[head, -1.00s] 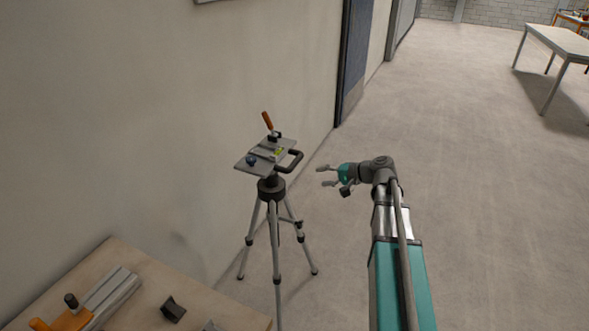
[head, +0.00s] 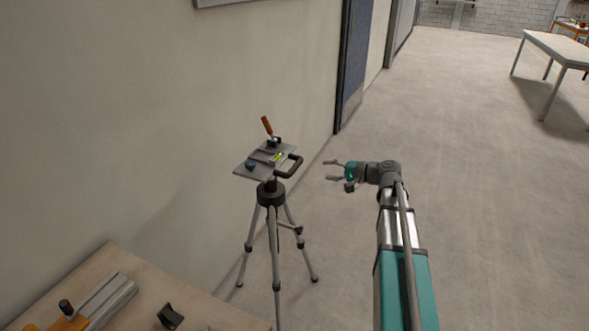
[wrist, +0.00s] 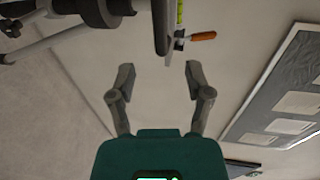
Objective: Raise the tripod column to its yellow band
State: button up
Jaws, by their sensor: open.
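The tripod (head: 271,220) stands near the wall, left of my arm in the head view. Its top plate (head: 250,172) carries a clamp with an orange handle (head: 267,126), a yellow-green level and a dark knob. A black loop handle (head: 290,168) sticks out from the plate's right side. My gripper (head: 333,170) is open and empty, to the right of the loop handle and apart from it. In the wrist view, part of the tripod (wrist: 95,12) shows at the top left, and the orange handle (wrist: 203,36) lies beyond the open fingers (wrist: 160,78). I cannot make out a yellow band on the column.
A wooden bench (head: 110,262) with an orange-and-grey tool (head: 98,302) and a dark curved piece (head: 170,316) is at the lower left. The wall is close behind the tripod. The floor to the right is clear up to a table (head: 560,43) at the far right.

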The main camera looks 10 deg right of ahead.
aim_at(295, 168)
jog(key=b+x, duration=0.2)
jog(key=x, duration=1)
jog(key=shift+w+a, duration=0.15)
jog(key=shift+a, duration=0.05)
grip_shut()
